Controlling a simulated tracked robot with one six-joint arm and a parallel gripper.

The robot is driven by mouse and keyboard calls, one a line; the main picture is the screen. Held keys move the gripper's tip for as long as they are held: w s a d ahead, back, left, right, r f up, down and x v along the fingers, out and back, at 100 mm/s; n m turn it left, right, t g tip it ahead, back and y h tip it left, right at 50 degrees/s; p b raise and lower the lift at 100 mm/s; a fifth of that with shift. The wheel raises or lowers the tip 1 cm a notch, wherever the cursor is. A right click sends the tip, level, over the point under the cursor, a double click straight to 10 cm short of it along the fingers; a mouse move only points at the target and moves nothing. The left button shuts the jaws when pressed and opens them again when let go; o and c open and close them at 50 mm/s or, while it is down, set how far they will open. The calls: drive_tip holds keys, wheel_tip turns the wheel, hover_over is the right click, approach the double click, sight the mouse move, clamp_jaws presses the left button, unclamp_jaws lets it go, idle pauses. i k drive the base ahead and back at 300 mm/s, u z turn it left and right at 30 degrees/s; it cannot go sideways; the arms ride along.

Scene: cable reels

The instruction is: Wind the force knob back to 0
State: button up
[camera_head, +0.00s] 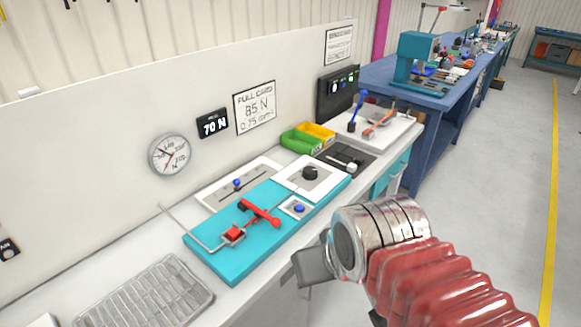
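The force knob, a round black knob (311,173), sits on a white plate (290,179) at the far right end of the turquoise bench unit (233,262). Its pointer mark is too small to read. A black display (212,124) on the back panel reads 70 N. My gripper (311,267) is in front of the bench's near edge, below the knob in the picture and apart from it. Only a grey blocky part of it shows beyond the metal wrist; its fingers cannot be made out.
A red-handled lever (260,212) and a blue button (299,208) are near the knob. A blue-topped slider (237,184) lies behind. Green and yellow bins (308,137) stand at the panel. A card (255,107) reads 85 N.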

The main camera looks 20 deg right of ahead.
sight(309, 172)
drive_tip(key=u, duration=3.75)
drive_tip(key=k, duration=1.65)
drive_tip(key=z, duration=0.05)
